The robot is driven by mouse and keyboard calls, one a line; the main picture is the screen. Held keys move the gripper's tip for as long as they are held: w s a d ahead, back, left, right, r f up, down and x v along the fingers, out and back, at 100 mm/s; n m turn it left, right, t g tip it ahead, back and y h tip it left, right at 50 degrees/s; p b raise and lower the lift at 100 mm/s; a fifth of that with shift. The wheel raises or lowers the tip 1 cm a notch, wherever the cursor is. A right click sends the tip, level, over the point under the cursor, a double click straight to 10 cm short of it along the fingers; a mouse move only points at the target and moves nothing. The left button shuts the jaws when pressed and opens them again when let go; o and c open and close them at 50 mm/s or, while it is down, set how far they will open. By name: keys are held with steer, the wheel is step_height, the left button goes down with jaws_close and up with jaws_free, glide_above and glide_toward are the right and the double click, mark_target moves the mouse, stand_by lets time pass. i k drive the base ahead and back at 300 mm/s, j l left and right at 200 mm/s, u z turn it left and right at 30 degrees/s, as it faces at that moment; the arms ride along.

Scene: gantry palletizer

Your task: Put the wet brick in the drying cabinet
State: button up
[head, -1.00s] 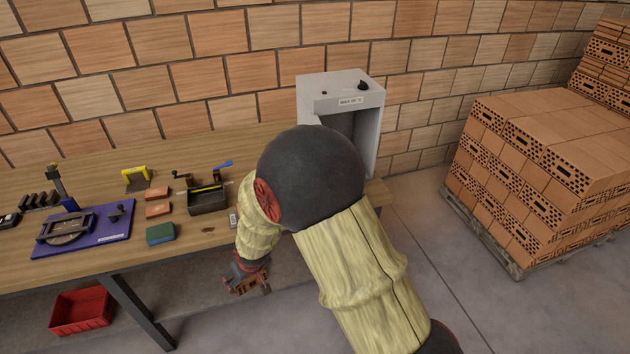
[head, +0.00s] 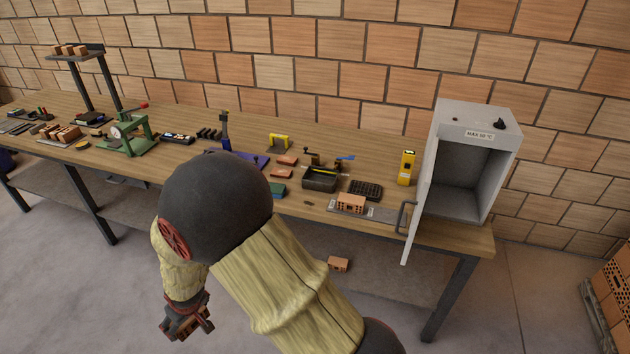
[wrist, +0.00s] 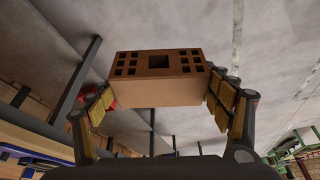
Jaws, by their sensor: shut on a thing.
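My gripper (head: 187,318) hangs low in front of the bench, left of the picture's middle in the head view. In the wrist view (wrist: 163,105) its two fingers are shut on the ends of a brown brick (wrist: 158,93) with several holes in its face. I cannot tell from its look if this brick is wet. The drying cabinet (head: 480,132) is a grey box with a "MAX 50 °C" label at the bench's right end. Its door (head: 417,215) stands open at its left side, and its inside looks empty. My gripper is far left of the cabinet.
Another holed brick (head: 350,203) lies on a grey plate on the bench (head: 385,150), left of the door. One brick (head: 339,264) lies below the bench top. A yellow device (head: 406,167) stands beside the cabinet. Floor in front of the bench is clear.

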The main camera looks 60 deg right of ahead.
mark_target(449, 207)
steer(key=u, duration=0.95)
steer(key=k+u, duration=0.1)
steer(key=u, duration=0.9)
steer(key=j+u, duration=0.1)
steer(key=u, duration=0.85)
steer(key=z, duration=0.5)
steer(key=j+z, duration=0.15)
steer(key=z, duration=0.35)
steer(key=k+z, duration=0.1)
steer(key=z, duration=0.9)
steer(key=k+z, duration=0.1)
steer(key=z, duration=0.9)
steer(key=k+z, duration=0.1)
steer(key=z, duration=0.9)
steer(key=k+l, duration=0.05)
